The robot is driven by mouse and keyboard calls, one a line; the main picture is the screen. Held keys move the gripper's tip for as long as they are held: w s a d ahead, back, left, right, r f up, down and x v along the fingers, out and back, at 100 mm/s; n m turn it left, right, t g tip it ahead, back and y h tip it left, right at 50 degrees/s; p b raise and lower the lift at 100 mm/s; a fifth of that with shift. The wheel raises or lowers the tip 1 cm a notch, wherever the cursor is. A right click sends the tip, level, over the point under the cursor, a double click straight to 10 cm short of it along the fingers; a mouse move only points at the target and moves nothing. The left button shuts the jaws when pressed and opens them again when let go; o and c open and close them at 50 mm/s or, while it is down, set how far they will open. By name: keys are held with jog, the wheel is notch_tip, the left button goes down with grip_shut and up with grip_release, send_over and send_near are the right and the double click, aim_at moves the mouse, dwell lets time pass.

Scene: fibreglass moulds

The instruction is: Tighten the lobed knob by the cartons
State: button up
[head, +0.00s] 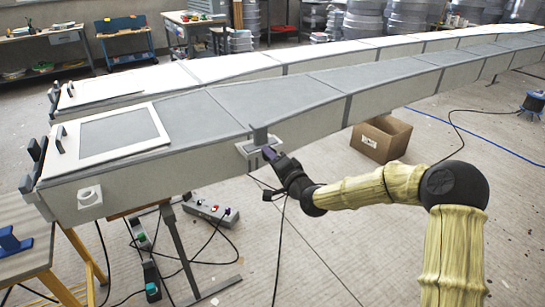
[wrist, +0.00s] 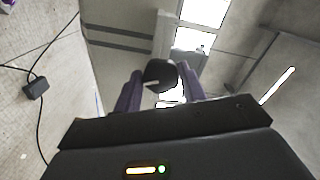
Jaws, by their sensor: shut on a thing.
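My gripper (head: 272,156) is at the side wall of the near long grey mould (head: 215,150), at a grey bracket (head: 258,137) on its upper edge. In the wrist view, the two purple fingers of my gripper (wrist: 160,82) are closed on either side of a dark rounded knob (wrist: 159,73). A pale mark shows on the knob's face. In the head view the knob is hidden or too small to make out behind the fingers. An open brown carton (head: 372,140) stands on the floor to the right of my gripper.
A second long mould (head: 230,65) runs behind the near one. A grey control box (head: 210,209) with coloured buttons and black cables lies on the floor below. A blue hose (head: 450,125) crosses the floor at right. Workbenches line the back.

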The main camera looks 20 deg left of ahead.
jog(key=m, duration=0.3)
jog(key=shift+s+f+m, duration=0.1)
jog(key=shift+f+m, duration=0.05)
jog(key=shift+m, duration=0.15)
jog(key=shift+a+p, duration=0.1)
jog(key=shift+p, duration=0.2)
jog(key=o, duration=1)
jog(key=shift+c, duration=0.2)
